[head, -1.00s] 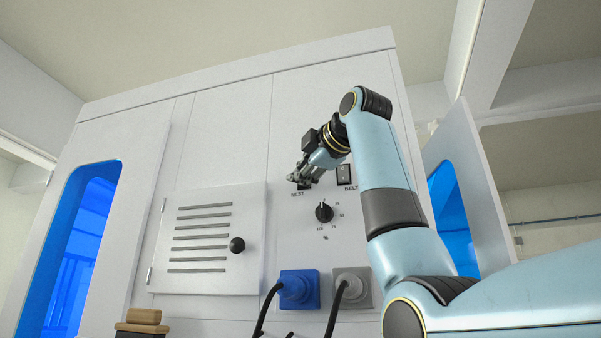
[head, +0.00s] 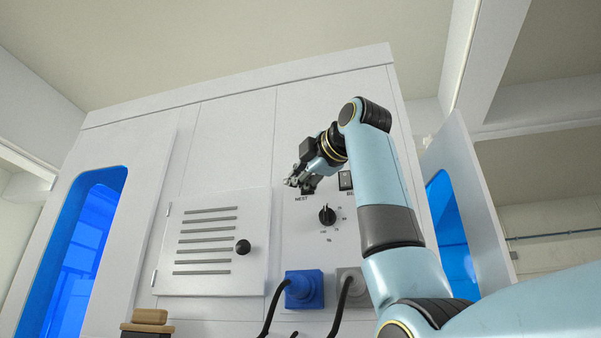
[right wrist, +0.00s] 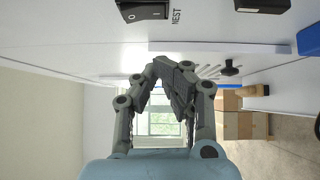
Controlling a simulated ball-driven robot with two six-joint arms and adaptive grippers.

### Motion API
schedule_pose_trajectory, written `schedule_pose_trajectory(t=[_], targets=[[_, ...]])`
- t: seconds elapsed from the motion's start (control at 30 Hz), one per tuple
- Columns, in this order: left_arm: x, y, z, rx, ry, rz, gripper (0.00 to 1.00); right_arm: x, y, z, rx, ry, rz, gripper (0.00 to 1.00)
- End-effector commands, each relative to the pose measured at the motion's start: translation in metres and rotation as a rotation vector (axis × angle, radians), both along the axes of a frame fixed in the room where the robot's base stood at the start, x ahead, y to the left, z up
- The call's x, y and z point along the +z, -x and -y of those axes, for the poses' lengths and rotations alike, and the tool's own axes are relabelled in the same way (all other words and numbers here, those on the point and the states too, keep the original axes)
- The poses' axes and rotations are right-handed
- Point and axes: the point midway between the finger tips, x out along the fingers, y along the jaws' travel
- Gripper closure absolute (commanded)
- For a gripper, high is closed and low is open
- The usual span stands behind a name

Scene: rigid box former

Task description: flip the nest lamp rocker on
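The nest lamp rocker (right wrist: 145,11) is a black switch at the top edge of the right wrist view, partly cut off, beside its NEST label (right wrist: 176,16). Which way it is tipped I cannot tell. In the head view my right gripper (head: 297,184) covers most of it, just above the NEST label (head: 301,198). In the right wrist view my right gripper (right wrist: 160,66) has its fingertips drawn together with nothing held. It is close to the panel; contact with the rocker cannot be made out. My left gripper is not in view.
The BELT rocker (head: 345,180) is right of my gripper, partly behind my arm. A black dial (head: 327,215) is below. A louvred door with a black knob (head: 243,247) is at left. A blue plug (head: 304,289) and a grey plug (head: 350,284) with cables are lower.

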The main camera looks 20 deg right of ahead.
Motion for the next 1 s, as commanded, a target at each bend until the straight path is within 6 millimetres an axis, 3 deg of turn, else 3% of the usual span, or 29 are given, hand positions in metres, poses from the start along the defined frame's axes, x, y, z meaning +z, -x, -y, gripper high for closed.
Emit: schedule_pose_trajectory(t=[0.27, 0.53, 0.7, 0.83, 1.0], targets=[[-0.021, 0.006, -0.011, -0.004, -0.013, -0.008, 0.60, -0.007, 0.033, 0.007, -0.002, 0.001, 0.001, 1.00], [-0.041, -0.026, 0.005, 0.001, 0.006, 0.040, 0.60, -0.011, 0.075, 0.015, -0.001, 0.001, 0.001, 1.00], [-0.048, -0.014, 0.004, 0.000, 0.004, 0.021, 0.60, -0.011, 0.092, 0.019, -0.002, 0.001, -0.001, 1.00], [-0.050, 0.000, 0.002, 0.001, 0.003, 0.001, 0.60, -0.011, 0.096, 0.019, -0.001, 0.001, -0.002, 1.00], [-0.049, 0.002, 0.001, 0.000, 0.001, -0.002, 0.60, -0.010, 0.096, 0.019, 0.000, 0.000, -0.002, 1.00]])
